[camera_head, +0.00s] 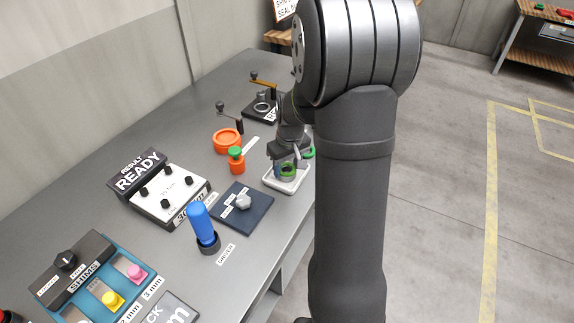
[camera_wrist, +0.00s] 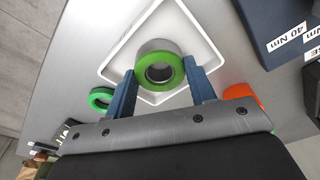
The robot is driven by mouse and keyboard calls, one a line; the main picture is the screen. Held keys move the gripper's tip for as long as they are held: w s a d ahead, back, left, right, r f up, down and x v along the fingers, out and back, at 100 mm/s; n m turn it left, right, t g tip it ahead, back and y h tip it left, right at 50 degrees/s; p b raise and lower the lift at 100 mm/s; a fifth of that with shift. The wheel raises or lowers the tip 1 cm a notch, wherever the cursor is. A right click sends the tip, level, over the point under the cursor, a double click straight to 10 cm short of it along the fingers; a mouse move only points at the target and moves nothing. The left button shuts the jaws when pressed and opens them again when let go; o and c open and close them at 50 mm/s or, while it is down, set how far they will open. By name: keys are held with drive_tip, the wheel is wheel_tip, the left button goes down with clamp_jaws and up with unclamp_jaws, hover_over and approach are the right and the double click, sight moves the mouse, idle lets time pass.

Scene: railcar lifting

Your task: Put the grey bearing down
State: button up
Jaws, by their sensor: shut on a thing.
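The grey bearing (camera_wrist: 150,46) has a bright green ring face and a round hole through it. It sits between the blue fingers of my gripper (camera_wrist: 163,82), which is shut on it. In the head view my gripper (camera_head: 286,163) is over a white tray (camera_head: 275,187), and the bearing's green face (camera_head: 288,170) shows there. The tray's pale rim (camera_wrist: 203,30) surrounds the bearing in the wrist view. I cannot tell whether the bearing touches the tray floor. My arm hides part of the bench to the right.
A green ring (camera_head: 309,153) lies just beyond the tray. An orange ring (camera_head: 227,137) and an orange-green piece (camera_head: 237,163) stand left of it. A dark blue mat (camera_head: 232,218) bears a grey part, beside a blue-handled tool (camera_head: 199,222). The bench edge is close by on the right.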

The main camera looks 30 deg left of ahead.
sight(290, 173)
drive_tip(key=shift+f, duration=0.15)
drive_tip(key=o, duration=0.9)
drive_tip(key=r, duration=0.4)
drive_tip(key=d+r, duration=0.1)
drive_tip(key=r, duration=0.7)
drive_tip(key=shift+s+d+r, duration=0.15)
drive_tip(key=shift+s, duration=0.2)
